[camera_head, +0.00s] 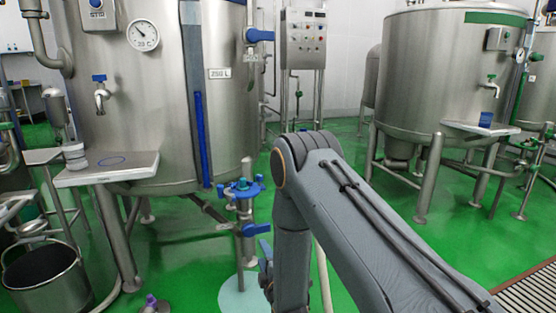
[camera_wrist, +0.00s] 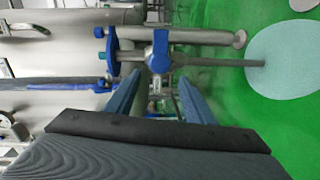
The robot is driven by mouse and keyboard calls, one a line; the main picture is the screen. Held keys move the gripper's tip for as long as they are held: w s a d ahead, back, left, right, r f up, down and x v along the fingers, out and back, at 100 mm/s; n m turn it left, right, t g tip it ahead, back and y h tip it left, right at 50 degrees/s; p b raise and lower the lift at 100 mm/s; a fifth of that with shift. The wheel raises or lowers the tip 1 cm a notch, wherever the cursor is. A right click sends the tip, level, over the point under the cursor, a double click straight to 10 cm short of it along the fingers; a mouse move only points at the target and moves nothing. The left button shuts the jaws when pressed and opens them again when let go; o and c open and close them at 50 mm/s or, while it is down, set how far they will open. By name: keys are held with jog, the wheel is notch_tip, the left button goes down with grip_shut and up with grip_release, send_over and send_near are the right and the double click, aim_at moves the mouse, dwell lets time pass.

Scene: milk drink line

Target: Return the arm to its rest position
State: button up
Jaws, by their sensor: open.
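My gripper (camera_wrist: 162,92) shows in the wrist view with its two blue-grey fingers apart and nothing visible between them. Just beyond the fingertips is a steel pipe with a blue valve lever (camera_wrist: 160,50) and a blue handwheel (camera_wrist: 107,52). I cannot tell whether the fingers touch the lever. In the head view my grey arm (camera_head: 365,225) reaches in from the lower right and bends downward at its elbow. My gripper is mostly hidden behind the arm there. The blue handwheel (camera_head: 243,187) stands left of the arm, on a vertical pipe in front of the large tank (camera_head: 140,130).
A steel shelf (camera_head: 105,172) holds a small stack of grey round pieces at left. A bucket (camera_head: 45,275) stands below it. A second tank (camera_head: 425,80) with its own shelf (camera_head: 480,132) is at right. A control box (camera_head: 304,40) stands behind. Green floor lies open between the tanks.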

jog(key=s+r+m+g+h, duration=0.2)
jog(key=s+r+m+g, duration=0.5)
jog(key=r, duration=0.6)
jog(key=s+d+r+m+g+h, duration=0.1)
jog(key=s+d+r+m+g, duration=0.25)
jog(key=s, duration=0.75)
jog(key=s+d+r+m+g+h+p, duration=0.1)
jog(key=s+d+r+m+g, duration=0.3)
jog(key=s, duration=0.8)
jog(key=s+d+r+m+g+h, duration=0.15)
jog(key=s+d+r, duration=0.35)
jog(key=s, duration=0.6)
jog(key=d+r+m+p, duration=0.4)
jog(key=d+r+p, duration=0.7)
jog(key=p, duration=1)
jog(key=shift+s+d+r+m, duration=0.3)
jog(key=shift+d+r, duration=0.05)
jog(key=shift+r, duration=1.05)
